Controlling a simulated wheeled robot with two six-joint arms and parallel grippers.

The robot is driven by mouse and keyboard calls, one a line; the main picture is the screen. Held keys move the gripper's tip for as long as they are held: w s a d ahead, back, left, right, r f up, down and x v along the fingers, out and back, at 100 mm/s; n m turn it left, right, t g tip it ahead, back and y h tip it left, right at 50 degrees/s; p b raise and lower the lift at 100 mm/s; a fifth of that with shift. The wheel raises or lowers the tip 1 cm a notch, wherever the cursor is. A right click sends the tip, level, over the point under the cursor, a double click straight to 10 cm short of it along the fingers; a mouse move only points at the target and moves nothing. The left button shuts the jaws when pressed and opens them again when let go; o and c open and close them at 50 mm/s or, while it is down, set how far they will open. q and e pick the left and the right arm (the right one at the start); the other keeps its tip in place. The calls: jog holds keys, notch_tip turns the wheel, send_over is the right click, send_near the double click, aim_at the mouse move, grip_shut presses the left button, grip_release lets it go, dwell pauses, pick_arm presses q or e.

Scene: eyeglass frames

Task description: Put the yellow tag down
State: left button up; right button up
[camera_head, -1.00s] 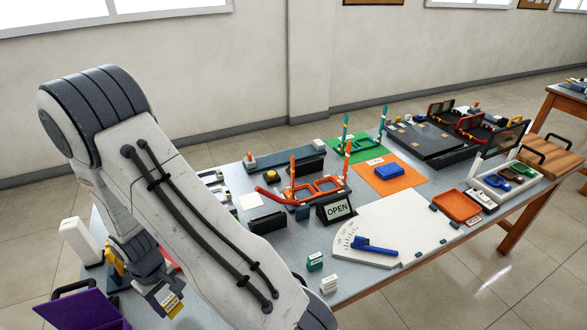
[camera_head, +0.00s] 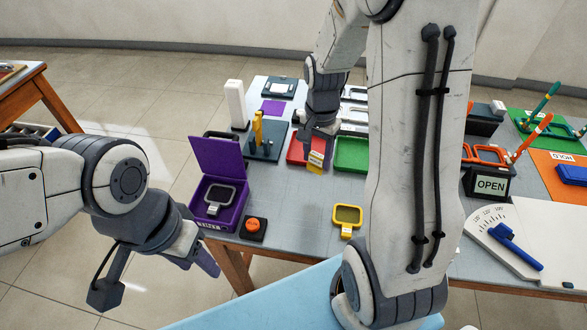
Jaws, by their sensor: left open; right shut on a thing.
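My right gripper (camera_head: 319,146) is shut on the yellow tag (camera_head: 316,161), which has a pale label part and hangs below the fingers. It is held in front of the red tray (camera_head: 297,150) and left of the green tray (camera_head: 352,155). I cannot tell whether the tag touches anything below. My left gripper (camera_head: 160,276) is open and empty, off the table's near left edge.
An open purple box (camera_head: 228,218) holding a dark frame piece stands at the near left corner, beside an orange button (camera_head: 253,226). A yellow clamp-like fixture (camera_head: 258,130) and a white upright block (camera_head: 236,104) stand behind. An OPEN sign (camera_head: 490,184) stands right of my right arm.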

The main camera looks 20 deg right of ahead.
jog(key=w+a+f, duration=0.1)
jog(key=a, duration=0.1)
jog(key=w+a+f, duration=0.3)
jog(key=a, duration=0.1)
jog(key=shift+w+a+f, duration=0.15)
jog(key=shift+a+f, duration=0.15)
jog(key=shift+f, duration=0.05)
jog(key=shift+a+f, duration=0.15)
jog(key=shift+f, duration=0.05)
notch_tip(320, 180, down, 4)
jog(key=shift+r, duration=0.1)
jog(key=o, duration=1.3)
